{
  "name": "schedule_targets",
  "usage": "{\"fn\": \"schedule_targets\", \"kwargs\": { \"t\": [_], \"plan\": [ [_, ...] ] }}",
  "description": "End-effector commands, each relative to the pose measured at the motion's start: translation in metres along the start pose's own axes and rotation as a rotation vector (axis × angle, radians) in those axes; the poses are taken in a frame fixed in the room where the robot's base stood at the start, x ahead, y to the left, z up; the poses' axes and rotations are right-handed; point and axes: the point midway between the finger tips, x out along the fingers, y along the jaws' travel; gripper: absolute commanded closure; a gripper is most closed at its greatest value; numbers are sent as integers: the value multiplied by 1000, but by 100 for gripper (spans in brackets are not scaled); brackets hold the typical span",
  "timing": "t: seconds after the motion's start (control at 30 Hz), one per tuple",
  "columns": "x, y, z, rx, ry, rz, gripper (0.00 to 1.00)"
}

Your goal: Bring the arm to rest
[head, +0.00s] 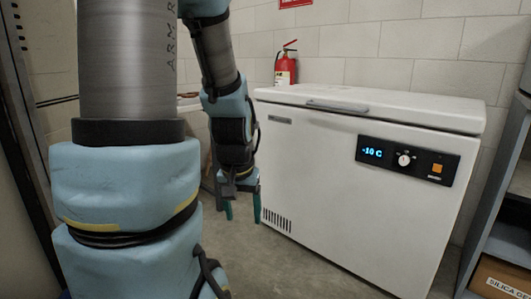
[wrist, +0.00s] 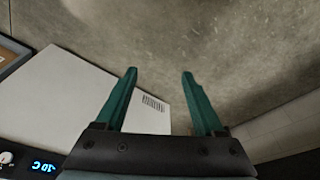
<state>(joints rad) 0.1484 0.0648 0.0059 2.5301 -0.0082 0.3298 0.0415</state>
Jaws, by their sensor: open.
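My gripper (head: 242,206) hangs at the end of my arm, fingers pointing down, in front of the left end of the white chest freezer (head: 330,180) in the head view. In the wrist view my gripper (wrist: 158,90) has its two green fingers spread apart with nothing between them. Bare concrete floor (wrist: 200,40) shows past the fingertips. The freezer's front (wrist: 70,100), with its vent slots, lies to the left in the wrist view. The freezer lid is shut.
The freezer's control panel (head: 407,158) reads -10 C. A red fire extinguisher (head: 286,68) shows behind the freezer. A grey shelf (head: 510,190) with a box labelled silica gel (head: 500,281) stands at the right. Open floor (head: 270,265) lies before the freezer.

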Motion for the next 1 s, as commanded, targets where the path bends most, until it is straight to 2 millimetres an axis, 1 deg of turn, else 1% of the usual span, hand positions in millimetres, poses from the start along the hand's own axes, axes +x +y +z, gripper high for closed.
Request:
{"fn": "schedule_targets", "kwargs": {
  "t": [0.03, 0.07, 0.1, 0.37, 0.47, 0.8, 0.9, 1.0],
  "plan": [
    [-7, -8, 19, -52, -43, -4, 29],
    [-10, -11, 30, -81, -71, -6, 29],
    [-24, -11, 31, -89, -83, -6, 29],
    [-79, -10, 16, -79, -80, -5, 29],
    [-106, -10, 9, -78, -79, -5, 29],
    [-212, -10, -15, -77, -78, -5, 29],
    [-241, -10, -21, -77, -78, -5, 29],
    [-262, -10, -26, -76, -78, -5, 29]
  ]
}}
